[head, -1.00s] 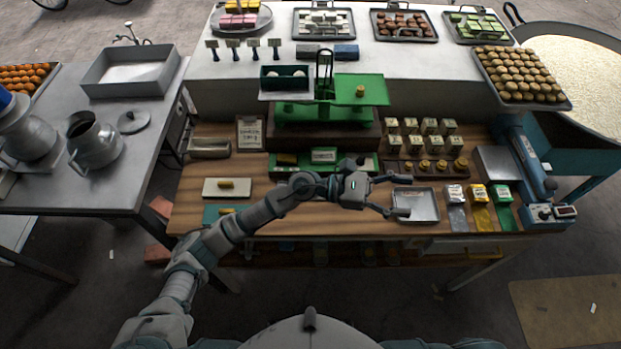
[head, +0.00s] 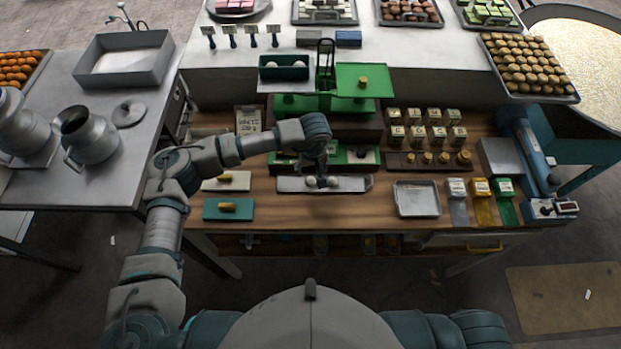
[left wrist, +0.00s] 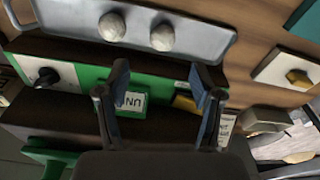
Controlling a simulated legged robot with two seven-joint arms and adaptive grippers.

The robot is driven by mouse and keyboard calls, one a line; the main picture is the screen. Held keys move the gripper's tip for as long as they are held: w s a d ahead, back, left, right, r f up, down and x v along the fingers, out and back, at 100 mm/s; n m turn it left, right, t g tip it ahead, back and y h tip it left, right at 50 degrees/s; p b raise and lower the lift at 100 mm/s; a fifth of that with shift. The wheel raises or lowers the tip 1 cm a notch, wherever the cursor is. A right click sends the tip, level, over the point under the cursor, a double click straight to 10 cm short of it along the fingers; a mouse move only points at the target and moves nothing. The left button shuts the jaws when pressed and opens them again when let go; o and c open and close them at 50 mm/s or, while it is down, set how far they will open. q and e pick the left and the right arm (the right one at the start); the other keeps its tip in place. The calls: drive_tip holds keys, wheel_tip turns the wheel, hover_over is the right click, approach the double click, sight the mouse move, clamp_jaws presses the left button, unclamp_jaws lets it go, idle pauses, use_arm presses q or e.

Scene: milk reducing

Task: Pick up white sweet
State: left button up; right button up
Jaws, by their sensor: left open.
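Two round white sweets lie on a long grey metal tray (head: 350,184) at the front middle of the wooden bench. In the left wrist view the sweets, one on the left (left wrist: 112,26) and one on the right (left wrist: 162,37), sit on the same tray (left wrist: 75,17). My left gripper (head: 320,174) points down over the tray, close to the sweets. In the left wrist view its two fingers (left wrist: 162,76) are spread with nothing between them. The sweets are beyond the fingertips, apart from them. My right gripper is not in view.
A green balance scale (head: 358,82) stands behind the tray, with pale pieces in its dark left pan (head: 284,74). An empty square metal tray (head: 416,200) is to the right. A teal board (head: 240,214) with a yellow-handled piece is to the left.

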sight(311, 179)
use_arm(q)
wheel_tip(311, 179, down, 3)
drive_tip(key=shift+w+r, duration=0.1)
drive_tip(key=shift+w, duration=0.05)
drive_tip(key=shift+f+p, duration=0.4)
drive_tip(key=shift+p, duration=0.1)
wheel_tip(311, 179, down, 4)
drive_tip(key=shift+a+r+p, duration=0.15)
drive_tip(key=shift+p, duration=0.5)
drive_tip(key=shift+f, duration=0.35)
drive_tip(key=c, duration=1)
